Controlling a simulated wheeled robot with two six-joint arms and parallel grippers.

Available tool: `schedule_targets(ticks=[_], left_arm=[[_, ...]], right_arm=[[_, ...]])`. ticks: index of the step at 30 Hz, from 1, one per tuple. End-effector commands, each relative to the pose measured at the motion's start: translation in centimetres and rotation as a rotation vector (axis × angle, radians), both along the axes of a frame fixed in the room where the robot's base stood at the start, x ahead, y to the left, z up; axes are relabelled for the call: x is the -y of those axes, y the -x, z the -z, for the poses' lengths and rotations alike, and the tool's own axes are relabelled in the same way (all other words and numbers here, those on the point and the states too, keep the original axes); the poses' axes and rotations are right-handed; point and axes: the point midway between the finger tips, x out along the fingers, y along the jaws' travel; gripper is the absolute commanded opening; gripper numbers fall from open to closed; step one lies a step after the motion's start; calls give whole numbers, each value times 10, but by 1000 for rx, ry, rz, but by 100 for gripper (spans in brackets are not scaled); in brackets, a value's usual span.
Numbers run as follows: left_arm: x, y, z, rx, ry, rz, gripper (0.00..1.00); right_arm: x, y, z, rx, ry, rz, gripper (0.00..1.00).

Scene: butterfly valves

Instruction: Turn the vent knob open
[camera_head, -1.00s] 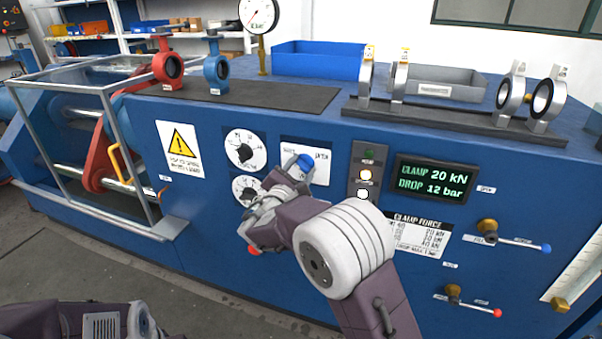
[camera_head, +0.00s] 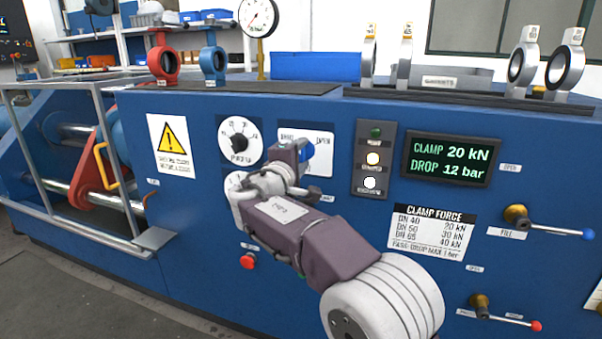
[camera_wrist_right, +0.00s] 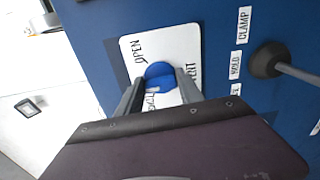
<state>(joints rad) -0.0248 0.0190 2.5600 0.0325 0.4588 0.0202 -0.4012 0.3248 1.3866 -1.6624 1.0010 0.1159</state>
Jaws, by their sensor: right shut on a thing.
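The blue vent knob (camera_head: 307,151) sits on a white plate (camera_head: 325,162) on the front of the blue machine. In the right wrist view the knob (camera_wrist_right: 159,75) is between the two grey fingers of my right gripper (camera_wrist_right: 160,84). The plate (camera_wrist_right: 188,45) there reads OPEN near its upper left, with other words partly hidden by the fingers. In the head view my right gripper (camera_head: 299,155) reaches the knob from the lower left and is shut on it. My left gripper is not in view.
Two dials (camera_head: 239,141) are left of the plate, the lower one partly behind my arm. A red button (camera_head: 248,261) is below. An indicator panel (camera_head: 371,157), a display (camera_head: 447,158) and two levers (camera_head: 560,228) are to the right. Valves stand on top.

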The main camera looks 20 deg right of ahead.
Motion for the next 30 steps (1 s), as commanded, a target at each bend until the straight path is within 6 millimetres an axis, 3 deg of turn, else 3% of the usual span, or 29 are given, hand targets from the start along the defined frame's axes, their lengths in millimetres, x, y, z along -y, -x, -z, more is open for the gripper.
schedule_targets(ticks=[1, 12, 30], left_arm=[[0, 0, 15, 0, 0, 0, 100], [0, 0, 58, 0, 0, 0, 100], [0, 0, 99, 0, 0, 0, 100]], right_arm=[[0, 0, 9, 24, -37, 0, 3], [0, -1, 9, 220, -328, 0, 3], [-2, -1, 8, 509, -759, 2, 3]])
